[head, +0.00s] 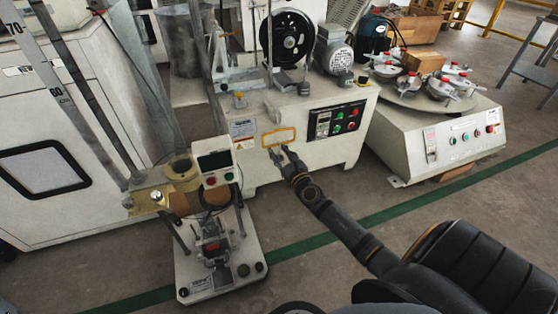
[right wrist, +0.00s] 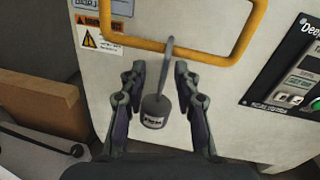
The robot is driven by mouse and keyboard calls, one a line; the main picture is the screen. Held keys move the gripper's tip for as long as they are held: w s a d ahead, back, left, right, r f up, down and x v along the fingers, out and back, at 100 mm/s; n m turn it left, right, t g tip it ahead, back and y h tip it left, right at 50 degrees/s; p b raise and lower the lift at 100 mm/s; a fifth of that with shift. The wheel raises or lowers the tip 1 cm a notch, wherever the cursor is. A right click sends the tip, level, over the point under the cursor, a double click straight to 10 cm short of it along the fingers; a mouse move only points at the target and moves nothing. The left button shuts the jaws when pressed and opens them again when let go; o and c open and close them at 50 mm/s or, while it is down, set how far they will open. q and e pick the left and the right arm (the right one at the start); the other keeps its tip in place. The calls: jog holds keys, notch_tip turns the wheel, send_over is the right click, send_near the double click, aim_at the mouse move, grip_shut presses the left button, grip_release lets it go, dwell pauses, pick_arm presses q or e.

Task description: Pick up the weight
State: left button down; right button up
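The weight (right wrist: 155,112) is a small dark grey cylinder with a pale label and a thin upright stem. In the right wrist view its stem reaches up to the lower bar of the yellow handle (right wrist: 205,57); it appears to hang there, though the contact is unclear. My right gripper (right wrist: 156,75) is open, its two fingers on either side of the stem and apart from it. In the head view my right gripper (head: 283,152) is just below the yellow handle (head: 278,137), and I cannot make out the weight. My left gripper is not in view.
The handle is on the front of a pale machine, left of its control panel (head: 338,120). A small tester (head: 218,250) stands on the floor at the left. A turntable machine (head: 440,130) stands at the right. Open floor with a green line lies in front.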

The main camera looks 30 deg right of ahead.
jog(key=shift+c, duration=0.5)
grip_shut()
